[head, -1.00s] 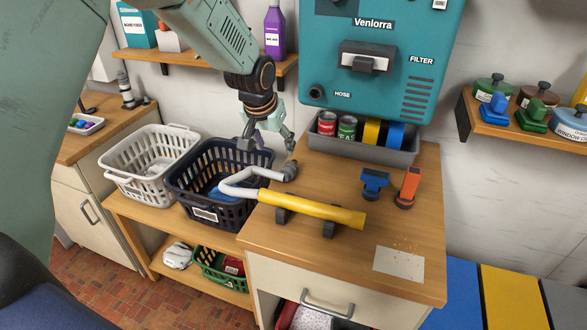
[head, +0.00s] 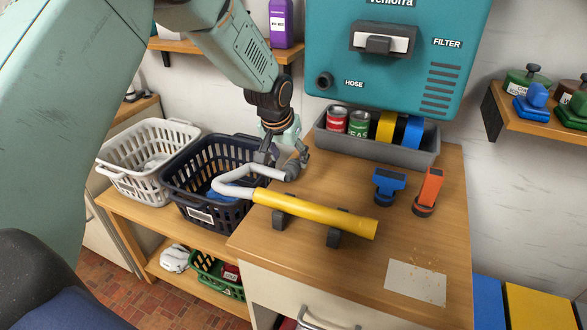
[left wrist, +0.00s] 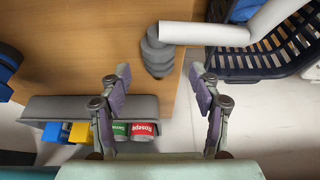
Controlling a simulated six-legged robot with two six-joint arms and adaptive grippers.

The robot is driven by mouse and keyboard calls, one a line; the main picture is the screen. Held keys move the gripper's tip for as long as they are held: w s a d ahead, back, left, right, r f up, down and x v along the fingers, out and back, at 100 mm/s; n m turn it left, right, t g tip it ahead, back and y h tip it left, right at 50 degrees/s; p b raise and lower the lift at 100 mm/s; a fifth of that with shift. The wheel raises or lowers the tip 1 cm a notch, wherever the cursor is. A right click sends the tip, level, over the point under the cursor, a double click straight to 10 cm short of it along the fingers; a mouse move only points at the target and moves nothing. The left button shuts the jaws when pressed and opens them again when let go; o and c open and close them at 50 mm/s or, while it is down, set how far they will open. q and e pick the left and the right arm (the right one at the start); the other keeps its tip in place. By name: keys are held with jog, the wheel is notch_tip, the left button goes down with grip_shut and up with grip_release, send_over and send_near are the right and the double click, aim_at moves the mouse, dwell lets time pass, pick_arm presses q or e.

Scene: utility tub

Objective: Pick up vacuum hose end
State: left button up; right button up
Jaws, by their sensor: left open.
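The vacuum hose end is a grey ribbed cuff (head: 291,171) on a pale bent hose (head: 235,184), near the counter's left edge. A yellow tube (head: 325,216) joins the hose and rests on two dark supports. My left gripper (head: 282,158) is open and empty, just behind and above the cuff. In the left wrist view the cuff (left wrist: 155,52) lies ahead of the open fingertips (left wrist: 160,80), roughly in line with the gap between them. No contact shows. My right gripper is not in view.
A dark basket (head: 187,205) stands left of the counter, beside a white basket (head: 125,180). A grey bin (head: 375,147) with cans sits behind, under the teal vacuum unit (head: 440,55). Blue (head: 388,184) and orange (head: 430,188) tools stand to the right.

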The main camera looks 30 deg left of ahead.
aim_at(291, 164)
pick_arm(q)
jog(key=x, duration=0.4)
jog(key=shift+s+d+f, duration=0.1)
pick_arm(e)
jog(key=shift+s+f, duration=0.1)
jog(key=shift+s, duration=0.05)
pick_arm(q)
jog(key=shift+c, duration=0.3)
jog(key=shift+s, duration=0.1)
jog(key=c, duration=1.1)
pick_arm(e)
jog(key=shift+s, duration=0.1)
